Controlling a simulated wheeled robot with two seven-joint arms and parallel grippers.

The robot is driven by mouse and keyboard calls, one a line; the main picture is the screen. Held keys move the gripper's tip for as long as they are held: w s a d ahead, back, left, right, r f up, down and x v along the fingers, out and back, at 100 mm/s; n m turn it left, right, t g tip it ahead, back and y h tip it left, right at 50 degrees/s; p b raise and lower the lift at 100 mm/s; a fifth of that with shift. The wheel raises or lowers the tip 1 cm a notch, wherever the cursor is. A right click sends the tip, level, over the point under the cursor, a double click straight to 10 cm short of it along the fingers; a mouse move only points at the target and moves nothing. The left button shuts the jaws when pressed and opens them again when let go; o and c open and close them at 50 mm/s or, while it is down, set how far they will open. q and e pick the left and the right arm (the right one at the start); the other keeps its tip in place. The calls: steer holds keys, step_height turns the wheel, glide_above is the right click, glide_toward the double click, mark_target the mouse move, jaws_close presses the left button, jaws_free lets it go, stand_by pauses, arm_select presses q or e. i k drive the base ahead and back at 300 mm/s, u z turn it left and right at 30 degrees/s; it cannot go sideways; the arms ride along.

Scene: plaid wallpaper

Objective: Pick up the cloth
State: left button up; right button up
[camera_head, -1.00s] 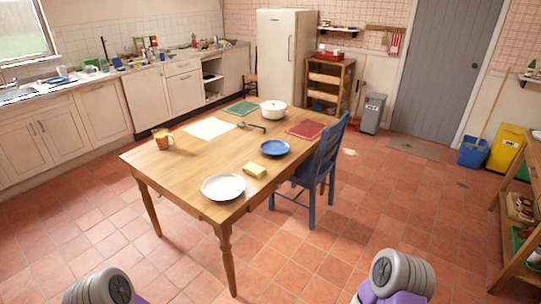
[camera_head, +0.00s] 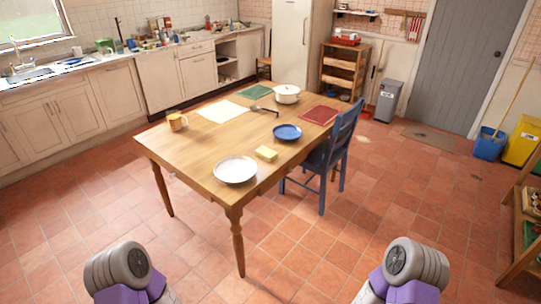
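Several flat, cloth-like pieces lie on the wooden table (camera_head: 195,150): a white one (camera_head: 222,111) at the left middle, a green one (camera_head: 255,91) at the far side and a red one (camera_head: 319,115) at the right. I cannot tell from the picture which one is the cloth, or whether they are mats. A yellow block, perhaps a sponge, (camera_head: 266,153) lies near the front right edge. Only grey and purple links of my two arms show at the bottom edge. Both grippers are out of view.
A white plate (camera_head: 235,170), blue plate (camera_head: 287,132), orange mug (camera_head: 178,122), white pot (camera_head: 287,94) and dark utensil (camera_head: 264,110) stand or lie on the table. A blue chair (camera_head: 343,145) is at its right side. The tiled floor (camera_head: 330,255) in front is clear.

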mark_target(266, 154)
steer(key=z, duration=0.95)
steer(key=i, duration=3.35)
steer(key=u, duration=3.65)
